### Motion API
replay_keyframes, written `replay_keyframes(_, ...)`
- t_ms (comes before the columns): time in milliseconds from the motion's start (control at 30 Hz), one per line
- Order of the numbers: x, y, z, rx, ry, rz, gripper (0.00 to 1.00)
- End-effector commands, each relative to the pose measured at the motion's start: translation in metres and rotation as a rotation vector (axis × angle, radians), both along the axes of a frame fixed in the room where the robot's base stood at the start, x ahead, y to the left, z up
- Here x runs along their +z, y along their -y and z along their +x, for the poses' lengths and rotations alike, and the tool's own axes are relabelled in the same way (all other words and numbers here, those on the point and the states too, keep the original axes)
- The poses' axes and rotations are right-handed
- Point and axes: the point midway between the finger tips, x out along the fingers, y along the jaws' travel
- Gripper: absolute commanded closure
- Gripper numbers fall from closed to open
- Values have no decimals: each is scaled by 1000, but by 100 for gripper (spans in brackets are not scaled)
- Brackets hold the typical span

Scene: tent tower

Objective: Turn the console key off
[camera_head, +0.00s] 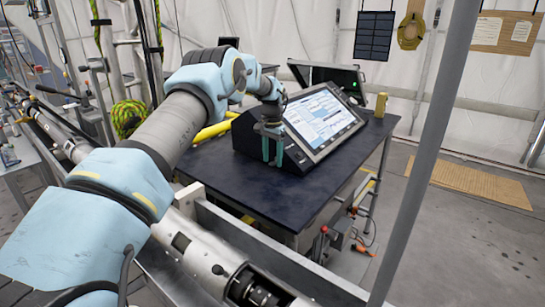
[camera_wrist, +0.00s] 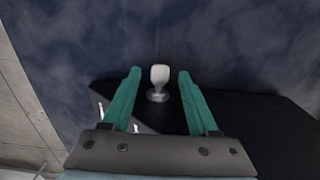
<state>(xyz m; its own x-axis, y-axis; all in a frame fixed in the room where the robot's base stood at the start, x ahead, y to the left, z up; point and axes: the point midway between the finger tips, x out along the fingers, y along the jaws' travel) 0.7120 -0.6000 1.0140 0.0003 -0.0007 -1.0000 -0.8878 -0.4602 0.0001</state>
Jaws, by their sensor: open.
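The console (camera_head: 258,145) is a dark box with a lit, tilted screen (camera_head: 322,120), standing on a dark table. In the wrist view the key (camera_wrist: 159,78) is a pale, rounded tab on a round base, on the dark side of the console (camera_wrist: 250,120). My gripper (camera_wrist: 158,72) has two teal fingers, open, one on each side of the key. Gaps show between the key and both fingers. In the head view my gripper (camera_head: 272,160) points down in front of the console, left of the screen, and the key cannot be made out.
The dark tabletop (camera_head: 270,195) is mostly clear in front of the console. A yellow cylinder (camera_head: 381,104) stands at the right behind the screen. A grey pole (camera_head: 430,150) crosses the right side. A metal tube (camera_head: 215,255) runs along the near side.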

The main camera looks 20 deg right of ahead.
Motion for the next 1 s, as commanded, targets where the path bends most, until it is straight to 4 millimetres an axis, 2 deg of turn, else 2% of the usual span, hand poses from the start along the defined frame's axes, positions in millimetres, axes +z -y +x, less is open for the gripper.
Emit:
replay_keyframes(67,0,0,0,0,0,0,41)
replay_keyframes(600,0,0,0,0,0,1,100)
replay_keyframes(1000,-2,-1,2,3,-36,-17,100)
